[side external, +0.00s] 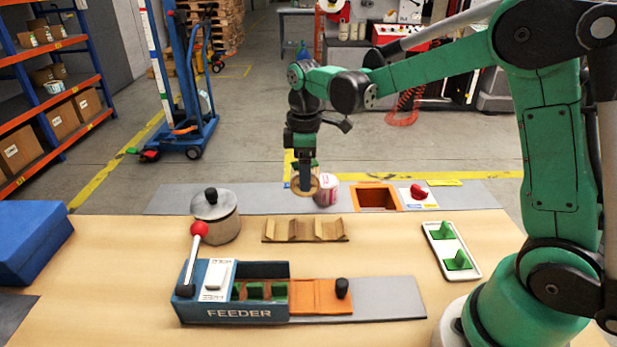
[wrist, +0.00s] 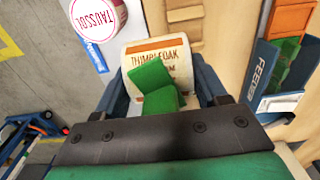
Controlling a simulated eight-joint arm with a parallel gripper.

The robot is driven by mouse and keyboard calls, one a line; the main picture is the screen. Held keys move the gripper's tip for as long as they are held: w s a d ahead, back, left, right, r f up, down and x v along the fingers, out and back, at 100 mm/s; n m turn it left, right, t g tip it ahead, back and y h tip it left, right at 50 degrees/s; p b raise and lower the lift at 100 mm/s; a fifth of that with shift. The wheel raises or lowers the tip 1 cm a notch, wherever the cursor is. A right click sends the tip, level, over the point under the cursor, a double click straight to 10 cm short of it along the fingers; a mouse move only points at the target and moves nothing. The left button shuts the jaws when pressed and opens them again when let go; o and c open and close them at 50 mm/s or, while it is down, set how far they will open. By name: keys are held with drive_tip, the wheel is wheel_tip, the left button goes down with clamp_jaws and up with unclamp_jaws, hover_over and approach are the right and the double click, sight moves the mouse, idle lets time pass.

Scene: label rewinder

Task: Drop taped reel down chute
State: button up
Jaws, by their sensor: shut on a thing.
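My gripper (side external: 304,172) is shut on a cream reel (side external: 313,186) and holds it at the far side of the table. In the side view the reel shows as a tan ring below the fingers. In the wrist view the reel (wrist: 178,51) sits between the blue fingers, with "THIMBLEOAK" lettering, an orange band and a green piece (wrist: 155,88) across it. I cannot tell whether the green piece is tape. The chute is an orange-framed opening (side external: 377,197) in the grey strip, to the right of my gripper. The reel is apart from it.
A white and red can (side external: 327,190) stands right beside the held reel. A red button (side external: 419,192) is right of the chute. A wooden cradle (side external: 305,230), a lidded pot (side external: 215,216), the blue feeder (side external: 240,300) and a white tray with green holders (side external: 430,234) occupy the table.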

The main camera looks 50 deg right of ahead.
drive_tip(key=s+d, duration=0.3)
drive_tip(key=d, duration=0.5)
drive_tip(key=s+d, duration=0.3)
drive_tip(key=d, duration=0.4)
drive_tip(key=shift+s+d+f, duration=0.1)
drive_tip(key=shift+s+f, duration=0.05)
drive_tip(key=shift+f, duration=1.3)
drive_tip(key=shift+s+f, duration=0.15)
drive_tip(key=shift+f, duration=1.25)
drive_tip(key=o, duration=0.9)
drive_tip(key=shift+r, duration=0.15)
wheel_tip(320, 180, up, 5)
drive_tip(key=shift+r, duration=0.2)
